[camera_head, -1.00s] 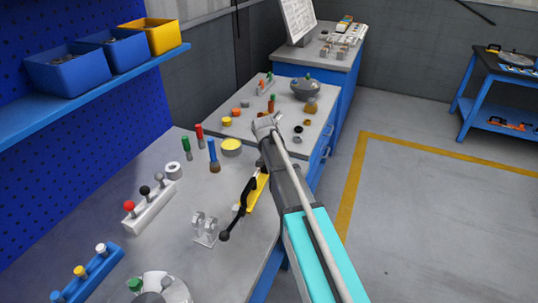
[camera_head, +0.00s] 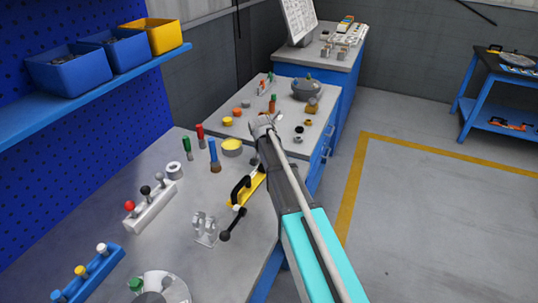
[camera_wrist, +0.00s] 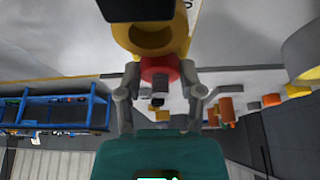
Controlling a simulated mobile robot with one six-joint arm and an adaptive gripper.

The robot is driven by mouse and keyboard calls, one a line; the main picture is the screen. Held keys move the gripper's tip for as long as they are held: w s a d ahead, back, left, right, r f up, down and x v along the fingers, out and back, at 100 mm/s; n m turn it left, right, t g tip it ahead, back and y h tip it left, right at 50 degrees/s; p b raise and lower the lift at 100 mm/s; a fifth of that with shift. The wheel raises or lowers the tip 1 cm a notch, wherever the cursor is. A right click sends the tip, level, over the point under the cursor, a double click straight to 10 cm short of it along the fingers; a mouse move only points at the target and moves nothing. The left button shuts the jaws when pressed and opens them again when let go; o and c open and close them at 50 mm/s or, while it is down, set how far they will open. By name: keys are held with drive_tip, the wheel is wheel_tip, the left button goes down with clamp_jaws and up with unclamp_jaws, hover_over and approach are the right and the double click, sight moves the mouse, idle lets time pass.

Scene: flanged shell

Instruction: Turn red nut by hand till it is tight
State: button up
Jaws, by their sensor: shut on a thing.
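The red nut (camera_wrist: 160,69) is in the wrist view, between the two fingers of my gripper (camera_wrist: 160,85), which are shut on its sides. Right behind it is a yellow rounded part (camera_wrist: 150,38) with a dark opening; I cannot tell whether the nut touches it. A small dark stub (camera_wrist: 158,98) shows on the near side of the nut. In the head view my gripper (camera_head: 263,124) is over the near edge of the middle bench, and the red nut cannot be made out there.
The near bench (camera_head: 185,230) carries a yellow clamp with black handles (camera_head: 240,196) beside my arm, a clear bracket (camera_head: 206,229) and a rack with coloured knobs (camera_head: 152,204). A grey domed part (camera_head: 307,89) stands on the middle bench. The floor to the right (camera_head: 430,210) is clear.

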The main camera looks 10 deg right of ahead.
idle(0.8)
drive_tip(key=o, duration=1.2)
drive_tip(key=shift+c, duration=0.2)
